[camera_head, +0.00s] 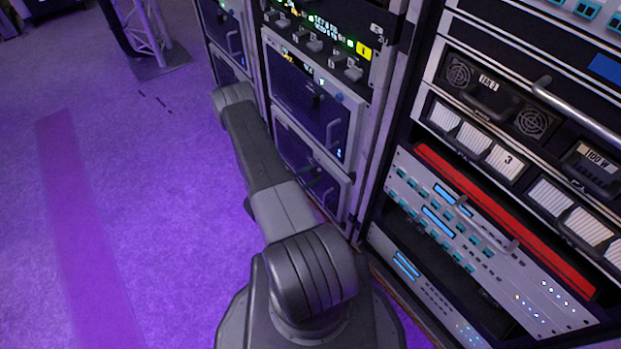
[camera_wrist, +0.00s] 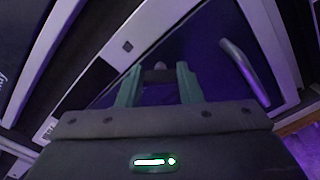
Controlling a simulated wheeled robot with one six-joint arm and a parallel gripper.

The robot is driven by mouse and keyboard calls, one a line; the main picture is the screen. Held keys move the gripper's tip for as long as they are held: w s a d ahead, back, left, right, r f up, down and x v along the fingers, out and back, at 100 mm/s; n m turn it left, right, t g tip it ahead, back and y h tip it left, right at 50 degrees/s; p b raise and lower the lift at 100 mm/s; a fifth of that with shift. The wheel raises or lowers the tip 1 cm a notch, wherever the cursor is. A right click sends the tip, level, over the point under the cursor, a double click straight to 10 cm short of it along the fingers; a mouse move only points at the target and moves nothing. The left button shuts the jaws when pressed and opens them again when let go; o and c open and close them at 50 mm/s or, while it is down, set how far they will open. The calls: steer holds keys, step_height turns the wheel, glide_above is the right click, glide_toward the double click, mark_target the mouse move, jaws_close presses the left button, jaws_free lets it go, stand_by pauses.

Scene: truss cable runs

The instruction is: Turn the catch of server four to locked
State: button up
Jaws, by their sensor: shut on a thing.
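In the wrist view, my gripper (camera_wrist: 159,84) reaches toward a dark, glossy panel in a pale frame. Its two green fingers stand on either side of a small dark catch (camera_wrist: 160,75) and are shut on it. Most of the catch is hidden between the fingers, so its turn position cannot be told. In the head view, my arm reaches toward the middle rack with dark-windowed server doors (camera_head: 312,112). My gripper cannot be made out clearly there. I cannot read which door is server four.
A grey bar handle (camera_wrist: 245,72) stands close to the right of my fingers. In the head view, a right-hand rack holds a red-edged unit (camera_head: 500,215) and a protruding bar handle (camera_head: 575,112). A truss foot (camera_head: 155,65) stands at the back left.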

steer(key=m+b, duration=0.2)
steer(key=m, duration=0.3)
steer(key=m+b, duration=0.3)
steer(key=m, duration=0.2)
steer(key=shift+s+f+b, duration=0.1)
steer(key=shift+f+b, duration=0.1)
steer(key=shift+b, duration=0.1)
steer(key=shift+m, duration=0.3)
steer(key=o, duration=1)
steer(key=p+v, duration=0.2)
steer(key=v, duration=1.1)
steer(key=shift+s+a, duration=0.25)
steer(key=shift+a, duration=0.05)
steer(key=shift+b+x, duration=1.05)
steer(key=shift+x, duration=5.9)
